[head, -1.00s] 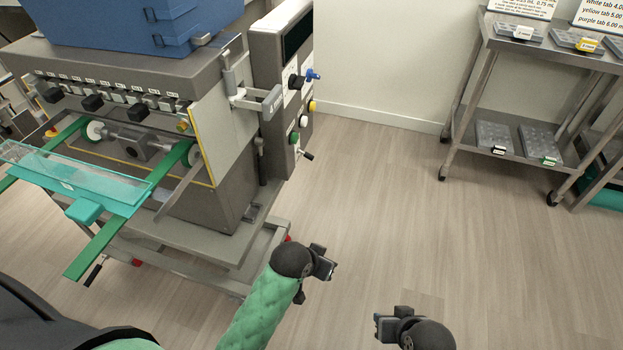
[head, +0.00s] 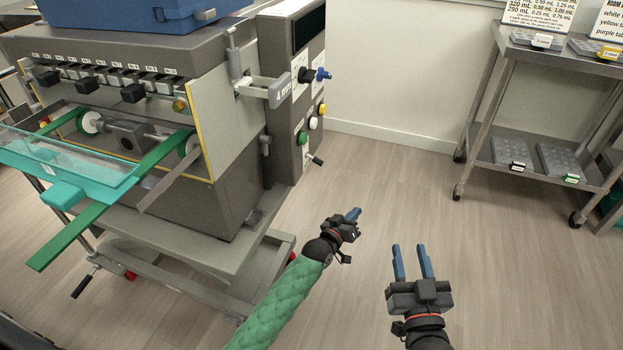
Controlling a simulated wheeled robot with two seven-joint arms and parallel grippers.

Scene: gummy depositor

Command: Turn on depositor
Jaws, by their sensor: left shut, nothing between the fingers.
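The depositor (head: 205,180) is a large grey machine on a wheeled frame at the left. Its control panel (head: 309,95) on the right end carries a dark screen, a blue knob (head: 322,75), a black knob (head: 304,75), a yellow button (head: 321,108), a white button (head: 312,123), a green button (head: 302,138) and a small lever (head: 315,160). My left gripper (head: 354,215) is shut and empty, below and right of the panel, apart from it. My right gripper (head: 411,262) is open and empty, further right over the floor.
A grey shelf cart (head: 528,161) with trays stands at the right. A turquoise tray (head: 70,165) and green rails (head: 70,235) stick out of the machine's front. A grey handle (head: 262,90) juts out beside the panel. The floor between machine and cart is clear.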

